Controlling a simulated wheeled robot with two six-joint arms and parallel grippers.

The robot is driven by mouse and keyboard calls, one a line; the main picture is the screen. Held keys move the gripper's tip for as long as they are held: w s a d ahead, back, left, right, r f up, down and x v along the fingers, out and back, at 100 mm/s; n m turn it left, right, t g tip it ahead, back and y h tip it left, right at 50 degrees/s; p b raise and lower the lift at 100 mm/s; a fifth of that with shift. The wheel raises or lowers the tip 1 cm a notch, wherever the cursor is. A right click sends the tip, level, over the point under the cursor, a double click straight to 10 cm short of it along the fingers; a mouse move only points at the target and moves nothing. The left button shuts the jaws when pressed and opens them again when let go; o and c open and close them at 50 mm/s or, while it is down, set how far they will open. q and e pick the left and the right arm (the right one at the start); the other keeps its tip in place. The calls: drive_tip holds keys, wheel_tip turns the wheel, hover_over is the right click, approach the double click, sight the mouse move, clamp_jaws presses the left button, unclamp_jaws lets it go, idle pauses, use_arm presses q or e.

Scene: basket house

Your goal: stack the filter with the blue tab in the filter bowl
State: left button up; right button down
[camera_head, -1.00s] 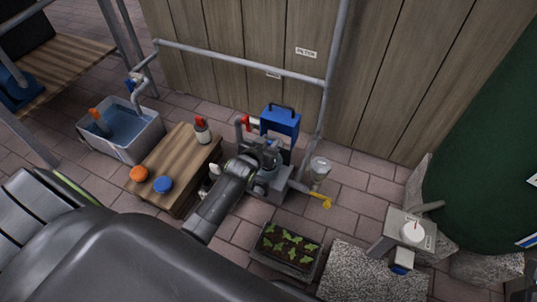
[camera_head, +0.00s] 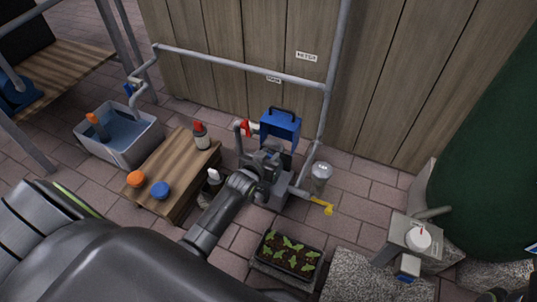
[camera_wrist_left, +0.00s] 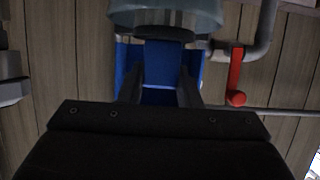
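My left gripper (camera_head: 268,160) is over the grey fixture (camera_head: 278,192) in the middle of the head view. In the left wrist view a blue tab (camera_wrist_left: 163,66) sits between my two dark fingers, which appear to press on its sides. A pale, rounded translucent body (camera_wrist_left: 165,18) is just beyond the tab, cut off by the top edge. I take these as the filter with the blue tab. A clear bowl (camera_head: 321,172) stands right of the gripper; I cannot tell whether it is the filter bowl. My gripper hides part of the fixture. My right gripper is not in view.
A blue box with a handle (camera_head: 280,124) and a red valve handle (camera_head: 246,128) are behind the gripper. A yellow handle (camera_head: 322,205) sticks out right. A wooden table (camera_head: 172,160) stands left, a seedling tray (camera_head: 290,255) in front. Pipes run along the wooden wall.

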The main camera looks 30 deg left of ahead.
use_arm(q)
drive_tip(key=o, duration=0.4)
drive_tip(key=shift+r, duration=0.15)
